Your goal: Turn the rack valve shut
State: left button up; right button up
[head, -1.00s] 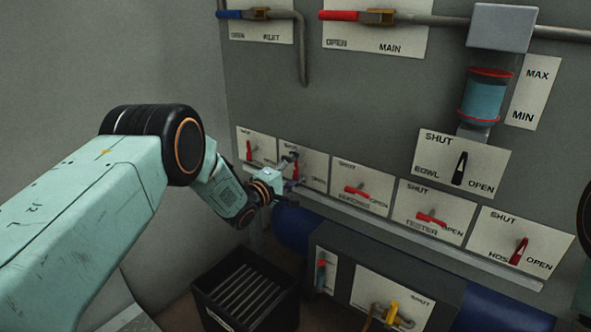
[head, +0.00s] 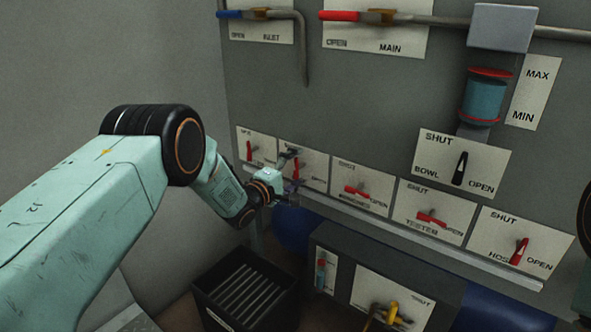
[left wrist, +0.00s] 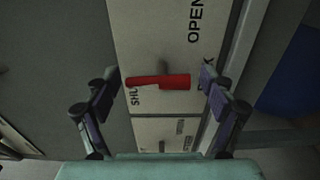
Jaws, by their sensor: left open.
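The rack valve is the second small panel from the left in the lower row in the head view, with a red handle (head: 296,169) partly hidden by my gripper. In the left wrist view the red handle (left wrist: 160,82) lies crosswise, its left end by the word SHUT; OPEN is printed at the upper right. My left gripper (head: 290,177) is open at this panel. In the left wrist view its fingers (left wrist: 155,82) stand on either side of the handle, one near each end, with no clear contact. My right gripper is out of view.
Neighbouring panels carry red handles, such as the leftmost one (head: 249,151) and the tester valve (head: 431,218). A ledge (head: 420,240) runs under the row. A dark slatted crate (head: 245,290) and a grey box (head: 390,262) stand below.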

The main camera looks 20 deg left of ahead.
pick_arm(q)
jog(key=shift+s, duration=0.1)
jog(key=v, duration=1.1)
jog(key=shift+s+a, duration=0.15)
jog(key=shift+s, duration=0.25)
jog(key=x, duration=1.2)
jog(key=shift+w, duration=0.1)
dwell(0.4)
